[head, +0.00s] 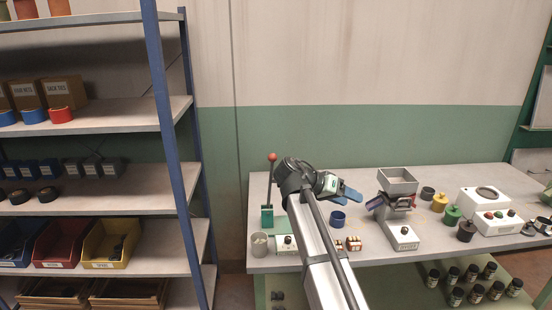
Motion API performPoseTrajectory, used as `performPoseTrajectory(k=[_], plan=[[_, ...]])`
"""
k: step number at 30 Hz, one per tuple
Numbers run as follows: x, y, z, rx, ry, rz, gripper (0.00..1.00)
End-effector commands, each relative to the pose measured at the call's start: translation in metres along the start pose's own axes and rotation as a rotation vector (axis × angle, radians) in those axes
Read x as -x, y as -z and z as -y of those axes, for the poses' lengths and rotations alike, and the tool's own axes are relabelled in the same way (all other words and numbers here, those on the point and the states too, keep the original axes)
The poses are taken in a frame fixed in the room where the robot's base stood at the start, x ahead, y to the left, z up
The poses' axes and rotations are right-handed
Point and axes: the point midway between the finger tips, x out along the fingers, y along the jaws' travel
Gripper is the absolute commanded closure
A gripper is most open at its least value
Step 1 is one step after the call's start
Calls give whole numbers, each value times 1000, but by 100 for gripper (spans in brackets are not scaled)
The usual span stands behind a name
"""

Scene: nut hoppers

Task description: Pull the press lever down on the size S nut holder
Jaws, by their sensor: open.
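My gripper (346,195) hangs over the grey table, its blue fingers pointing right, open and empty. A lever with a red ball knob (272,157) stands upright on a green base (267,216) at the table's left end, left of my gripper and apart from it. A white base with a label and dark knob (285,243) is partly hidden behind my arm. A grey nut hopper (397,184) on a white labelled base (403,238) stands right of my gripper. The labels are too small to read, so I cannot tell which holder is size S.
A grey cup (259,245) stands at the table's front left. A white machine (487,205) and several weights are at the right. A blue-framed shelf (174,140) stands left.

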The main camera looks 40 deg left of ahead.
Motion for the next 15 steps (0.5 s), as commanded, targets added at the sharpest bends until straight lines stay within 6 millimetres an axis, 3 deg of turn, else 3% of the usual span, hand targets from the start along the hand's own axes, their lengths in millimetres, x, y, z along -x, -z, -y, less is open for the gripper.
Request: performPoseTrajectory(k=[1,3,8,11,15], plan=[[31,18,0,-34,0,-36,44],[66,34,0,-87,-7,-85,44],[136,57,24,-215,-25,-207,44],[176,63,56,-305,-27,-299,44],[227,59,119,-429,-9,-444,44]])
